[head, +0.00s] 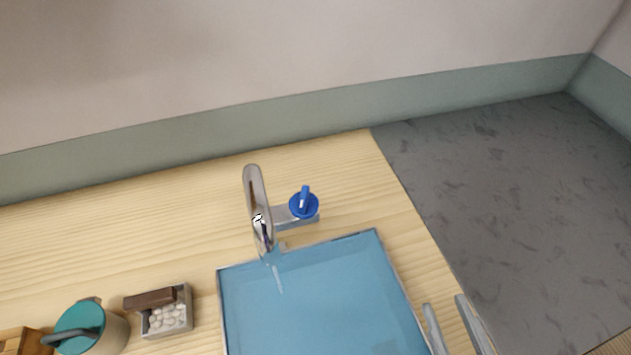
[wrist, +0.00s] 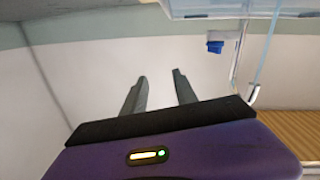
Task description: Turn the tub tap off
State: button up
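The tub tap (head: 262,212) is a chrome curved spout over the blue tub (head: 315,290). A thin pale stream (head: 278,280) comes down from its tip. Its handle (head: 304,203) is a blue knob with a lever, on a metal base right of the spout. In the wrist view the blue handle (wrist: 215,46) shows at upper right. My gripper (head: 448,308) is at the lower right of the head view, apart from the handle and near the tub's right edge. In the wrist view its fingers (wrist: 161,82) are spread with nothing between them.
A small open box of white stones (head: 166,318) with a brown bar stands left of the tub. A teal-lidded pot (head: 82,328) and a wooden box (head: 20,341) are further left. The wooden counter (head: 345,165) behind and right of the handle is clear. A wall runs behind it.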

jog(key=w+a+r+m+h, duration=0.1)
jog(key=w+r+m+h, duration=0.15)
jog(key=w+r, duration=0.7)
jog(key=w+a+r+m+h, duration=0.1)
jog(key=w+r+h, duration=0.25)
jog(key=w, duration=1.15)
jog(key=w+r+m+h, duration=0.1)
jog(key=w+r+h, duration=0.1)
jog(key=w+r, duration=0.75)
jog(key=m+g+y, duration=0.1)
jog(key=g+y, duration=0.4)
jog(key=g, duration=1.3)
send_over(303, 196)
notch_tip(303, 196, down, 13)
jog(key=shift+w+r, duration=0.1)
jog(key=shift+f, duration=0.25)
notch_tip(303, 196, down, 7)
jog(key=shift+f+b, duration=0.15)
jog(key=shift+b, duration=0.15)
